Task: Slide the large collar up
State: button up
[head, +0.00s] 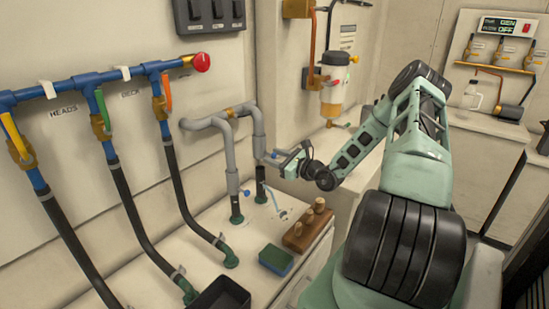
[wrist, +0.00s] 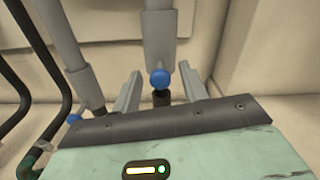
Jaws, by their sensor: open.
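A grey collar (head: 259,147) sits on the right leg of the bent grey pipe, above an upright black hose stub (head: 261,185). In the wrist view this collar (wrist: 160,40) has a blue knob (wrist: 160,78) at its lower end. A second grey collar (head: 232,182) with a blue knob (head: 246,193) is on the left leg, lower down; it shows in the wrist view too (wrist: 82,86). My gripper (head: 275,158) is open beside the right leg. Its fingers (wrist: 159,88) stand either side of the right knob, with nothing gripped.
A wooden block with pegs (head: 307,230), a green-blue sponge (head: 276,261) and a black bin (head: 220,295) are on the white bench (head: 258,235). Black hoses run from the blue manifold (head: 85,85) at left. A filter bowl (head: 334,92) hangs on the wall behind my arm.

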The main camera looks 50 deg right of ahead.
jog(key=s+d+b, duration=0.1)
jog(key=s+b, duration=0.2)
jog(key=s, duration=1.4)
jog(key=shift+d, duration=0.15)
jog(key=w+a+r+n+g+y, duration=0.25)
jog(key=a+n+y, duration=0.25)
jog(key=a, duration=0.4)
jog(key=w+a+r+n+g+y, duration=0.1)
jog(key=w+a+n+g+y, duration=0.35)
jog(key=a, duration=0.45)
jog(key=s+a+r+n+g+y, duration=0.1)
jog(key=s+a+n+g+y, duration=0.15)
jog(key=a+n+g, duration=0.85)
jog(key=s+a+r+n+h, duration=0.2)
jog(key=s+a+n+h, duration=0.4)
jog(key=s+a+n, duration=0.2)
jog(key=s+a+r+n+h, duration=0.2)
jog(key=s+a+n+h, duration=0.4)
jog(key=s+a+n, duration=0.3)
jog(key=a+n, duration=0.3)
jog(key=a, duration=0.1)
jog(key=shift+s+r+h, duration=0.25)
jog(key=shift+r+h, duration=0.05)
